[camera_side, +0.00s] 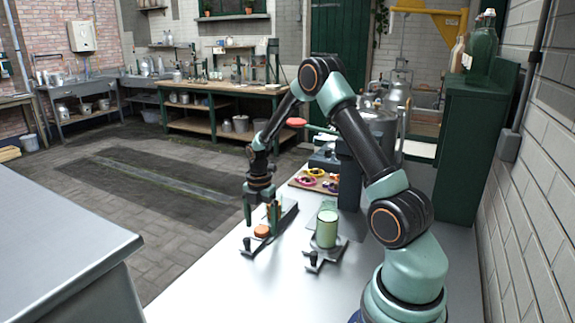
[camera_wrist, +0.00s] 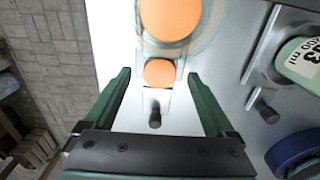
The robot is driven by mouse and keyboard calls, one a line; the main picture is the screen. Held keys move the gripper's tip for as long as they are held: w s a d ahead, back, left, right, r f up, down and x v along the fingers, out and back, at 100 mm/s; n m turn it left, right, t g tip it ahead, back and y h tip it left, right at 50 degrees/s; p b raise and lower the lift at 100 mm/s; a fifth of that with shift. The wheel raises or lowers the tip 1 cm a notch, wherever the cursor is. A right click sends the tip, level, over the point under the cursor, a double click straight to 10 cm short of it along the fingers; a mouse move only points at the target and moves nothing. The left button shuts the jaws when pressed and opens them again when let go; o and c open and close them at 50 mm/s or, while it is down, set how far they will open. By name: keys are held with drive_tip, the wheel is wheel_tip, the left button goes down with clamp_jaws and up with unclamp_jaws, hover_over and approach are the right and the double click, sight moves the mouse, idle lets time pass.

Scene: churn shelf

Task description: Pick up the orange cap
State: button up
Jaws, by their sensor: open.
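An orange cap (camera_side: 262,231) sits low on a small grey holder on the metal bench in the side view. In the wrist view a small round orange piece (camera_wrist: 159,72) lies between and just beyond my fingertips, and a larger orange disc (camera_wrist: 170,18) with a clear greenish ring around it is at the top edge. I cannot tell which of the two is the cap in the side view. My gripper (camera_side: 261,222) points down over the holder with its fingers apart. In the wrist view my gripper (camera_wrist: 159,76) is open and empty.
A pale green container (camera_side: 327,228) stands in a second holder to the right, and shows with its label in the wrist view (camera_wrist: 302,62). Small black knobs (camera_side: 247,243) stick up from the holders. A board of colourful rings (camera_side: 314,180) lies behind. The front bench (camera_side: 235,290) is clear.

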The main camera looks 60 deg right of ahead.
drive_tip(key=shift+f, duration=0.4)
drive_tip(key=shift+c, duration=0.3)
drive_tip(key=c, duration=1.4)
drive_tip(key=shift+o, duration=0.2)
drive_tip(key=shift+r, duration=0.2)
